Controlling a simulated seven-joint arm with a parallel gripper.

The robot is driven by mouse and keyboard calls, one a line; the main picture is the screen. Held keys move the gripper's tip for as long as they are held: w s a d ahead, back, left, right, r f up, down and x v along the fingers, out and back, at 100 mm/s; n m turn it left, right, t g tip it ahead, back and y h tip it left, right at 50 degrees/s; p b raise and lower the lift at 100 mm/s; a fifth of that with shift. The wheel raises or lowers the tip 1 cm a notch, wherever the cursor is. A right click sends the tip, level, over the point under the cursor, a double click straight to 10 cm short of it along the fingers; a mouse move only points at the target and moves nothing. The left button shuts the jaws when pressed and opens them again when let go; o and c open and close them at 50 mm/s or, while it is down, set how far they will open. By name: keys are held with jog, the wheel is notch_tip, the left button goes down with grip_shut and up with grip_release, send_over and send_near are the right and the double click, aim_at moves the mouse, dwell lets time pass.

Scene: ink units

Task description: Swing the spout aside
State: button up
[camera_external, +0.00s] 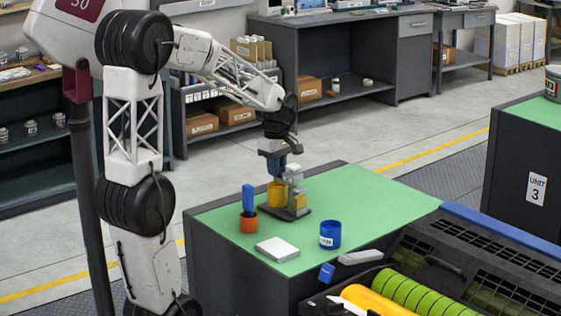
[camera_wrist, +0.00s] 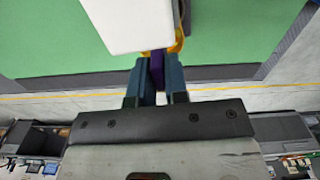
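A small dispenser stands on the green-topped bench, with a grey column (camera_external: 295,183) on a dark base plate (camera_external: 288,213). My gripper (camera_external: 277,168) is at the top of the dispenser, above the yellow cup. In the wrist view, my gripper's two blue-grey fingers (camera_wrist: 157,78) lie on both sides of a purple part (camera_wrist: 157,66), seemingly the spout, with no clear gap. A white block (camera_wrist: 125,22) of the dispenser fills the top middle. The spout's outlet is hidden.
An orange cup (camera_external: 248,224) with a blue upright piece (camera_external: 248,198) stands left of the dispenser. A pale flat block (camera_external: 277,249) and a labelled blue cup (camera_external: 330,234) are in front. The green bench top (camera_external: 365,195) is clear to the right. A dark machine (camera_external: 460,268) adjoins the bench.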

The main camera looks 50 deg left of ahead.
grip_shut()
jog(key=shift+w+m, duration=0.15)
jog(key=shift+m, duration=0.15)
jog(key=w+d+m, duration=0.4)
jog(key=w+m, duration=0.2)
jog(key=m, duration=0.8)
jog(key=shift+w+m, duration=0.25)
jog(key=shift+m, duration=0.05)
jog(key=shift+d, duration=0.1)
dwell(0.3)
jog(key=o, duration=0.5)
grip_release()
